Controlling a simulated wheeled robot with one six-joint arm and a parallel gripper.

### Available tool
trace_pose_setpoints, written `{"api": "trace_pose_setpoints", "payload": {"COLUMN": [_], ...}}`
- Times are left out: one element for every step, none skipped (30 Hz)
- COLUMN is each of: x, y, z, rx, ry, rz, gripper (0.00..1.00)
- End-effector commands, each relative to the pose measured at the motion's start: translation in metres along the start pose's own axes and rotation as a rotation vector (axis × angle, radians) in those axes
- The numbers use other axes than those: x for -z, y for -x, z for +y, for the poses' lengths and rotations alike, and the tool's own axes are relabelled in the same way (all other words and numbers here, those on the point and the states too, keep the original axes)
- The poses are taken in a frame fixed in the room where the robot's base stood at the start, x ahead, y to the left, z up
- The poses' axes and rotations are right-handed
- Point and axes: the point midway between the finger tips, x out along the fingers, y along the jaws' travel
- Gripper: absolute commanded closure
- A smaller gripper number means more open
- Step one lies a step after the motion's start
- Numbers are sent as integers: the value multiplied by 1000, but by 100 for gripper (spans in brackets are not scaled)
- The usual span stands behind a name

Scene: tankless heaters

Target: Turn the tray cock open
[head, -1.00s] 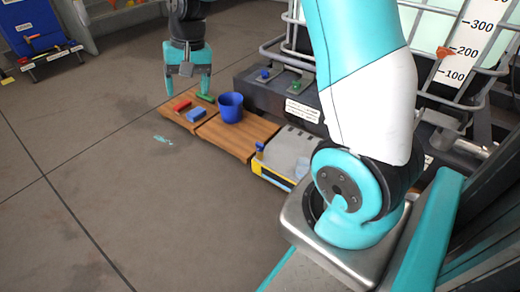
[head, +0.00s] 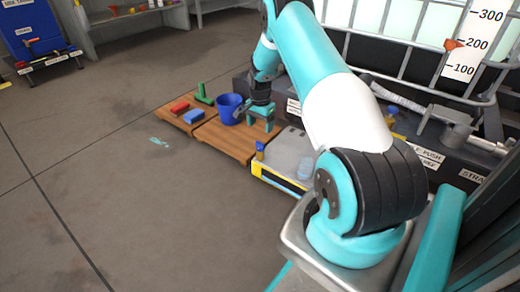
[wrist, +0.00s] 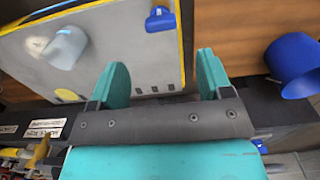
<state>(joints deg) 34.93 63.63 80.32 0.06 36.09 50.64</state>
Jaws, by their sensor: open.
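The grey tray (head: 287,155) with a yellow edge lies low at the right end of the wooden boards. A small blue handle (head: 260,147), which looks like the tray cock, stands at its left corner. In the wrist view the blue handle (wrist: 159,20) sits on the tray's edge, beyond the fingers and apart from them. My gripper (head: 261,121) is open and empty above the boards, between the blue bucket and the tray. In the wrist view its two teal fingers (wrist: 163,75) are spread, with the tray (wrist: 150,62) beyond them.
A blue bucket (head: 230,109) stands close left of my gripper. Red (head: 180,108), blue (head: 194,117) and green (head: 204,95) items lie on the left board (head: 180,122). A dark ledge with valves and labels (head: 424,157) runs behind.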

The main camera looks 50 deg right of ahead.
Motion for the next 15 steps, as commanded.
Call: {"api": "trace_pose_setpoints", "payload": {"x": [0, 0, 0, 0, 0, 0, 0, 0, 0, 0, 0, 0, 0, 0, 0], "y": [-20, -27, -36, -42, -48, -57, -62, -68, -73, -78, -81, -86, -88, -90, -92], "z": [0, 0, 0, 0, 0, 0, 0, 0, 0, 0, 0, 0, 0, 0, 0], "rx": [0, 0, 0, 0, 0, -1, -1, 0, 0, 1, 1, 1, 1, 1, 1], "ry": [1, 1, 1, 1, 1, 1, 2, 2, 2, 2, 2, 2, 2, 2, 2], "rz": [0, 0, 0, 0, 0, 0, 0, 0, 1, 1, 1, 1, 1, 1, 1], "gripper": [28, 28, 28, 28, 28, 28, 28, 28, 28, 28, 28, 28, 28, 28, 28]}}
